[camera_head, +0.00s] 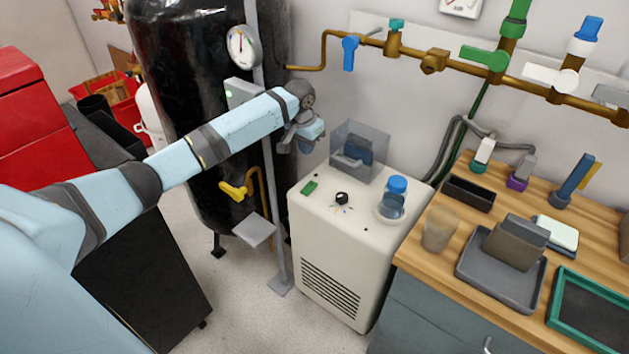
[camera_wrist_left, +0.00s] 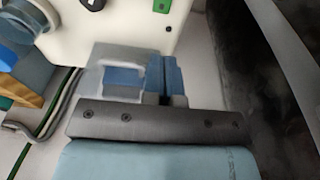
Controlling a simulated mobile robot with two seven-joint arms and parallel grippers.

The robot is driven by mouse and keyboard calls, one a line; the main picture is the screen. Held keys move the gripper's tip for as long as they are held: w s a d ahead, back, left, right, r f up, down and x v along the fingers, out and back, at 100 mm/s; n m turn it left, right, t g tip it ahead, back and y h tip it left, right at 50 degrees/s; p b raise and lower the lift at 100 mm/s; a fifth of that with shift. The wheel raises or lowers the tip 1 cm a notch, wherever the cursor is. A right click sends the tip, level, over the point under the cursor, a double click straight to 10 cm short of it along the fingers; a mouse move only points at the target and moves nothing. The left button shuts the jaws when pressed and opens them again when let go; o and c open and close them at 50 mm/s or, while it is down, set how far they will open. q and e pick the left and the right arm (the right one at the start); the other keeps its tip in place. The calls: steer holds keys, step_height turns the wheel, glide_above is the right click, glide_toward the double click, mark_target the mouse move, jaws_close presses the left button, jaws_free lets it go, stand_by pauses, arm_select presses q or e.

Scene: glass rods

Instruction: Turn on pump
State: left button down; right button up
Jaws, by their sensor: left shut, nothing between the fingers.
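The pump is a white box (camera_head: 350,240) standing on the floor beside the bench. Its top carries a small green switch (camera_head: 309,188), a black knob (camera_head: 342,198) and a blue-capped jar (camera_head: 393,197). A clear cover (camera_head: 360,150) with a blue part inside stands at its back. My left gripper (camera_head: 306,143) is shut and empty, just left of the clear cover and above the pump's back edge. In the left wrist view my left gripper (camera_wrist_left: 168,62) is in front of the pump (camera_wrist_left: 140,38), with the green switch (camera_wrist_left: 162,6) at the top edge. My right gripper is not shown.
A black tank (camera_head: 180,75) with a gauge stands behind my left arm. A thin grey post (camera_head: 268,190) stands left of the pump. Brass pipes with coloured valves (camera_head: 350,52) run along the wall. A wooden bench (camera_head: 410,252) with trays is at the right.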

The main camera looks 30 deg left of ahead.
mark_target(313, 184)
arm_select(q)
steer(key=shift+r, duration=0.1)
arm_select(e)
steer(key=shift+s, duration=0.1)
arm_select(q)
steer(key=f+b, duration=0.1)
steer(key=f, duration=0.3)
steer(key=w+f+b, duration=0.1)
steer(key=f, duration=0.4)
steer(key=w+f+b, duration=0.1)
steer(key=f, duration=0.4)
steer(key=shift+w+d+b, duration=0.1)
steer(key=shift+b, duration=0.3)
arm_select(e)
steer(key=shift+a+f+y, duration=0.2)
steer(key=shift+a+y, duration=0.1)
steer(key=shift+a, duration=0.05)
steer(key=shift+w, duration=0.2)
